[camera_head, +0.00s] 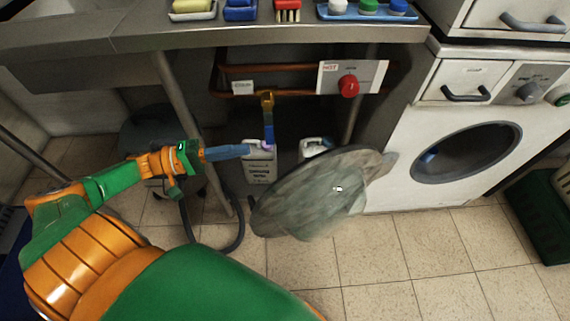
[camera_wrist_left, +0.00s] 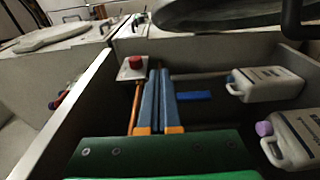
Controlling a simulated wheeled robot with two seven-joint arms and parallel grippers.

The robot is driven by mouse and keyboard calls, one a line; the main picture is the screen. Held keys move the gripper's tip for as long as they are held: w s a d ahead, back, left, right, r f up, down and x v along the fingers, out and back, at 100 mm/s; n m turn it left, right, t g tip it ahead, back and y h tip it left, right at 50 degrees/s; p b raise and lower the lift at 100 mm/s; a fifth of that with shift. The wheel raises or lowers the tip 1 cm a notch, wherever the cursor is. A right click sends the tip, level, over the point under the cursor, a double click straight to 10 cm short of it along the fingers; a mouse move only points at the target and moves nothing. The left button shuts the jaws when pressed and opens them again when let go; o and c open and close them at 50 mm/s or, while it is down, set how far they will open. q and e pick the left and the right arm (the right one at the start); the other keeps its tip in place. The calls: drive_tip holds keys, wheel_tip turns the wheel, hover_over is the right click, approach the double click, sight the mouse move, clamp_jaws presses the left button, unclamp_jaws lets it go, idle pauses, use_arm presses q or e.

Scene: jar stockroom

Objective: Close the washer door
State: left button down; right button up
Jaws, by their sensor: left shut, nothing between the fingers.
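The white washer (camera_head: 400,150) stands at the right in the head view, with a dark round opening (camera_head: 467,152) in its front. Its round, greyish, see-through door (camera_head: 320,195) stands open, swung out to the left of the opening. In the left wrist view, part of a dark round rim, seemingly the door (camera_wrist_left: 235,14), shows at the top right. My left gripper (camera_head: 246,150) is shut and empty, with blue fingers left of the door and apart from it. In the left wrist view its fingers (camera_wrist_left: 158,74) lie together. My right gripper is not in view.
Under the metal counter (camera_head: 270,33) run copper pipes with a red valve knob (camera_head: 347,86). White jugs (camera_head: 259,160) stand behind the door. A table leg (camera_head: 190,120) and a dark hose (camera_head: 238,230) are near my left arm. Tiled floor (camera_head: 430,240) before the washer is clear.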

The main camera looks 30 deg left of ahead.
use_arm(q)
drive_tip(key=w+d+p, duration=0.1)
drive_tip(key=w+d, duration=0.2)
drive_tip(key=d, duration=0.7)
drive_tip(key=shift+w+d+p, duration=0.2)
drive_tip(key=shift+w+p, duration=0.05)
drive_tip(key=shift+p, duration=0.15)
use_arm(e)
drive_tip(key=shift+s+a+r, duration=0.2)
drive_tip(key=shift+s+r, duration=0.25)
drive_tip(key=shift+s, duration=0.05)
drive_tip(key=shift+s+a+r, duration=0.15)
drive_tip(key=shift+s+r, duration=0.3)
use_arm(q)
drive_tip(key=shift+r, duration=0.15)
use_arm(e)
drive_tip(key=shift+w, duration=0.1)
